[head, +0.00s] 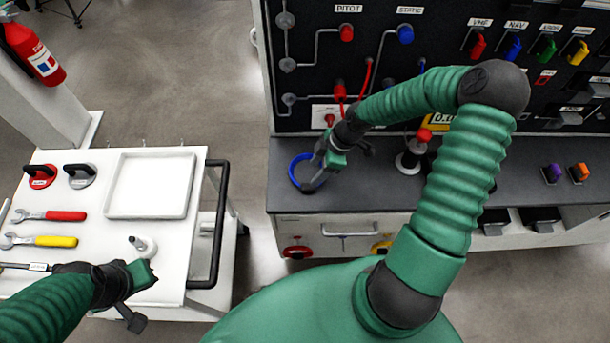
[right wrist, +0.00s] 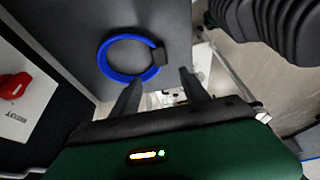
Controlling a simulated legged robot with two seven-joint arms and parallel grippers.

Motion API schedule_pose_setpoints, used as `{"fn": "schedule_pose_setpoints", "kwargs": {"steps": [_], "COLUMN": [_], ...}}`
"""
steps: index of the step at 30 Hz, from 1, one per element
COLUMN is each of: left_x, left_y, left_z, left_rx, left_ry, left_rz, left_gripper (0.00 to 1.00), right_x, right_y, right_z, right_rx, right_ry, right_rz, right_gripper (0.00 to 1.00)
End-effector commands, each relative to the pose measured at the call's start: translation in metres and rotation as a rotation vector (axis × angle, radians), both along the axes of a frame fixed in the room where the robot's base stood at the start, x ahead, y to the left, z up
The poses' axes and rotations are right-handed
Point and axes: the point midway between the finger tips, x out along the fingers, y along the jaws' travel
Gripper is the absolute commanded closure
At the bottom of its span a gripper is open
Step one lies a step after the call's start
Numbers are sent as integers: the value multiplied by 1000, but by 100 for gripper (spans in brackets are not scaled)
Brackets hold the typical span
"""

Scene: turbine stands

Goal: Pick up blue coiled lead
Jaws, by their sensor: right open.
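The blue coiled lead (head: 292,163) lies as a ring on the dark bench top (head: 380,194), near its left end. In the right wrist view the blue coiled lead (right wrist: 107,71) shows as a ring with a black block on its right side. My right gripper (head: 314,181) is over the coil in the head view, partly covering its right side. In the right wrist view its two fingers (right wrist: 160,88) are apart, with nothing between them, pointing toward the coil. My left gripper (head: 142,292) is over the front of the white cart; its jaw state is unclear.
A black panel (head: 300,60) with labelled plugs rises behind the bench. Floor separates cart and bench.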

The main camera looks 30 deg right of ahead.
Motion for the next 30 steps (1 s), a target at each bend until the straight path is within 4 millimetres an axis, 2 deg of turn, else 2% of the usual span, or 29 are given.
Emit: {"fn": "schedule_pose_setpoints", "kwargs": {"steps": [1,8,15,22,23,30], "left_x": [0,0,0,0,0,0], "left_y": [0,-1,0,0,0,0], "left_z": [-2,-3,-3,-3,-3,-3], "left_rx": [0,0,0,0,0,0], "left_ry": [0,-1,-1,-1,-1,-1], "left_rz": [-1,-1,-1,-1,-1,-1], "left_gripper": [100,100,100,100,100,100], "right_x": [2,3,4,4,4,4], "right_y": [4,13,28,26,26,26], "right_z": [-12,-36,-73,-77,-77,-77], "right_rx": [3,1,-3,-1,-1,-1], "right_ry": [2,1,1,0,0,0], "right_rz": [2,-1,1,-1,-1,-1], "right_gripper": [47,47,47,47,49,80]}}
